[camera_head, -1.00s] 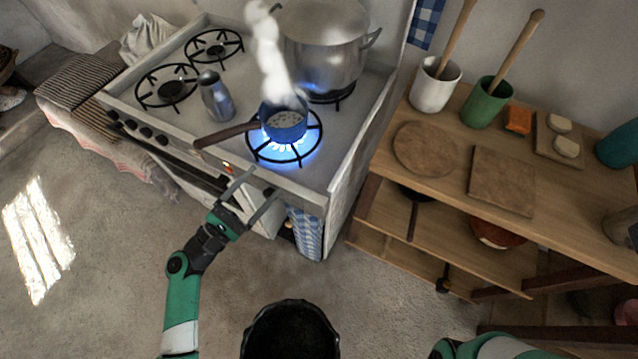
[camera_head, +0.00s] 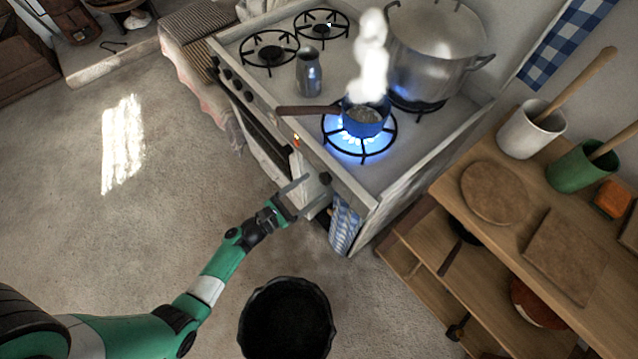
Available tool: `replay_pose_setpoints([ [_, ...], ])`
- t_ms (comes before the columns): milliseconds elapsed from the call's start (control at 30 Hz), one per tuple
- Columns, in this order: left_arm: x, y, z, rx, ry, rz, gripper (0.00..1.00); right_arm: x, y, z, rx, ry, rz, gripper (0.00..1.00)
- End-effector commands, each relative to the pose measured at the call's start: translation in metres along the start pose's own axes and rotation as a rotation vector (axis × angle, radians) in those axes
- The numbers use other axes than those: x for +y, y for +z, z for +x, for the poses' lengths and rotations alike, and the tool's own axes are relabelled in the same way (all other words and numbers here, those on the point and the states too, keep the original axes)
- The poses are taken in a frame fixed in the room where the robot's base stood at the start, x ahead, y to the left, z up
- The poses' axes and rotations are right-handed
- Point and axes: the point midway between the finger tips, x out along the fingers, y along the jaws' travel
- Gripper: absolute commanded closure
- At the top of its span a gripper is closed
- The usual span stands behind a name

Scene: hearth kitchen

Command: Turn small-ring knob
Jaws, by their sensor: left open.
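A dark round knob (camera_head: 325,178) is on the right part of the stove's front panel, below the lit front-right burner (camera_head: 359,136). More dark knobs (camera_head: 231,79) sit in a row at the panel's left end. I cannot tell from a label which knob is the small-ring one. My left gripper (camera_head: 316,187) is open, its two fingers apart and pointing at the stove front close to the right knob. Nothing shows between the fingers, and I cannot tell whether they touch the knob. My right gripper is not in view.
A small blue pot (camera_head: 364,120) steams over the blue flame, its handle (camera_head: 308,111) pointing left. A large lidded pot (camera_head: 432,55) and metal jug (camera_head: 309,72) stand on the stove. A checked towel (camera_head: 345,226) hangs at its right front; a wooden shelf (camera_head: 425,228) stands right.

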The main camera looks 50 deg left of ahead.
Motion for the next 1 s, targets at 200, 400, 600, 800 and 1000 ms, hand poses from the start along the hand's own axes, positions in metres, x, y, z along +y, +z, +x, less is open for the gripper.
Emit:
replay_pose_setpoints([
  [200, 0.0, -0.001, 0.031, -0.001, -0.001, 0.0, 0.22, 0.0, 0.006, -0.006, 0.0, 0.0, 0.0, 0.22],
  [400, 0.0, 0.0, 0.035, 0.0, 0.0, 0.0, 0.22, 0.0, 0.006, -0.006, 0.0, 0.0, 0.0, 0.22],
  [600, 0.0, 0.0, 0.035, 0.0, 0.0, 0.0, 0.38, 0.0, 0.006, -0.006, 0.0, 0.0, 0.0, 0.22],
  [800, 0.0, 0.0, 0.035, 0.0, 0.0, 0.0, 0.74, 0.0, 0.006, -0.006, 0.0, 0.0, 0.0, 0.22],
  [1000, 0.0, 0.0, 0.035, 0.0, 0.0, 0.0, 1.0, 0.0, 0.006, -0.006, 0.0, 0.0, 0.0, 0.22],
])
